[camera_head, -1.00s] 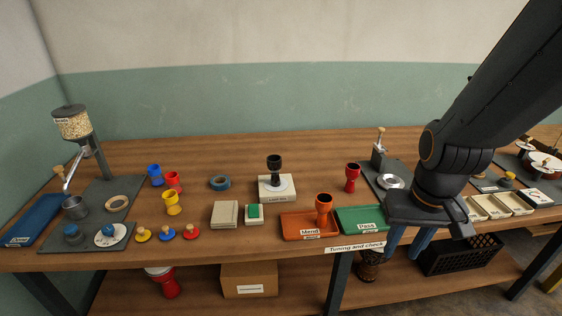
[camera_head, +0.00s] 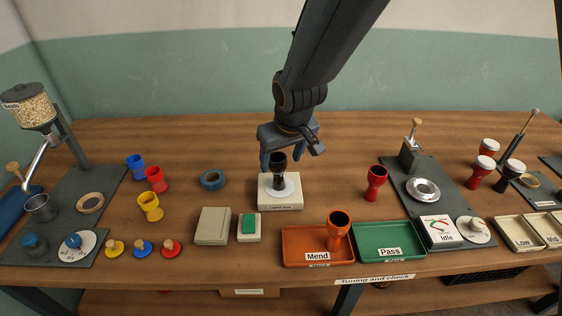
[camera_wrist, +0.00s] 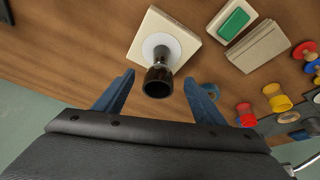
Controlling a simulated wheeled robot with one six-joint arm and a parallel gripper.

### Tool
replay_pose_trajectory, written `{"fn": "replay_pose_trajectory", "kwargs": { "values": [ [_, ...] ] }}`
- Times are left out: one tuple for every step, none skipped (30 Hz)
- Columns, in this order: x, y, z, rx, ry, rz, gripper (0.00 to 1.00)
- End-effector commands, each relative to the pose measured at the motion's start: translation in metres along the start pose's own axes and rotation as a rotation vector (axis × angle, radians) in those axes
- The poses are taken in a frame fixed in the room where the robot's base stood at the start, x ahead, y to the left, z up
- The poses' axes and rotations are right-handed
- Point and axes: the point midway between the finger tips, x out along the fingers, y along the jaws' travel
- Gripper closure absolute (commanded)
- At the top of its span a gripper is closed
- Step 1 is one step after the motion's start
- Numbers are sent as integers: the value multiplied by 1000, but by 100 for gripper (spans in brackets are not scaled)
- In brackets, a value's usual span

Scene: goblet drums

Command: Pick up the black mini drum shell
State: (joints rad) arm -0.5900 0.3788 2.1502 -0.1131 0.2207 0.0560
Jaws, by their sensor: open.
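The black mini drum shell (camera_head: 278,170) stands upright on a white disc on the cream block (camera_head: 265,204) in the middle of the bench. In the wrist view, the drum shell (camera_wrist: 158,80) shows its dark open mouth toward the camera. My gripper (camera_head: 283,158) is over the block, behind and around the top of the drum in the head view. In the wrist view, my gripper (camera_wrist: 160,78) is open, with one blue finger on each side of the drum and visible gaps between. Contact is not visible.
A blue tape roll (camera_head: 213,180) lies left of the block. A red drum (camera_head: 375,183) stands to the right. The orange Mend tray (camera_head: 300,250) holds an orange drum (camera_head: 338,230). The green Pass tray (camera_head: 390,245) is beside it. The bench behind is clear.

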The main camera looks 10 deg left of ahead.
Motion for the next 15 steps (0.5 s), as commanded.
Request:
{"fn": "replay_pose_trajectory", "kwargs": {
  "values": [
    [0, 0, 0, 0, 1, 0, 36],
    [1, 0, -1, -1, 1, 0, 36],
    [3, 0, -1, -1, 1, 0, 36],
    [4, 0, -1, -1, 1, 0, 36],
    [6, 0, -1, -1, 1, 0, 36],
    [10, 0, -1, -1, 0, 0, 36],
    [13, 0, -1, -1, -1, 0, 36],
    [15, 0, -1, 0, -1, 1, 36],
    [19, 0, -1, 1, -1, 1, 36],
    [22, 0, 0, 1, -1, 1, 36],
    [24, 0, 0, 1, -1, 1, 36],
    [26, 0, -1, 1, 0, 1, 36],
    [27, 0, -1, 1, 0, 1, 36],
    [29, 0, -1, 1, -1, 1, 36],
    [31, 0, -2, 1, -1, 1, 36]
  ]
}}
